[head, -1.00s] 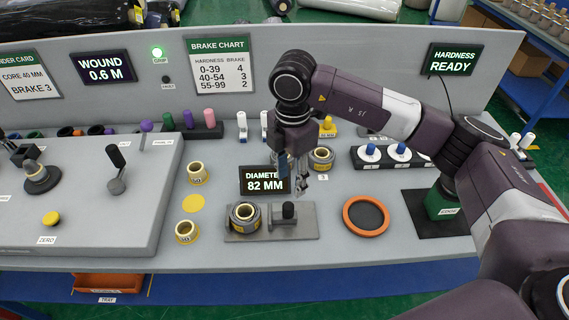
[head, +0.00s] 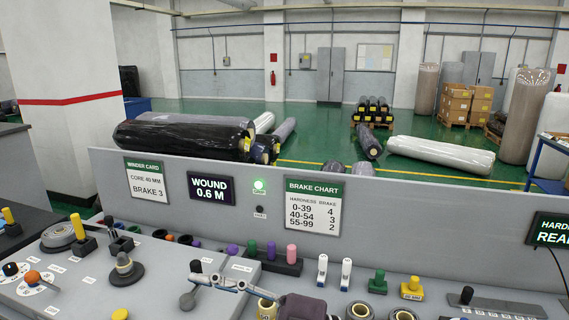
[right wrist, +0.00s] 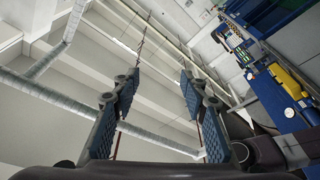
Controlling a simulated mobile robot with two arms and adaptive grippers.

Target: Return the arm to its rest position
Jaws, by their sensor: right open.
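My right gripper (right wrist: 158,84) is open in the right wrist view, its two blue-padded fingers apart with nothing between them. Behind the fingers I see the white ceiling with beams and pipes. In the head view part of my right arm (head: 302,306) shows at the bottom edge. Silver finger links (head: 222,283) reach left from it, in front of the console. The rest of this arm is below the frame. My left gripper is not in view.
The grey console (head: 75,285) with levers and knobs fills the lower left. A grey back panel carries the brake chart (head: 313,208), the wound display (head: 211,188) and a lit green lamp (head: 259,187). Wrapped rolls (head: 185,137) lie behind it. Green floor beyond has open room.

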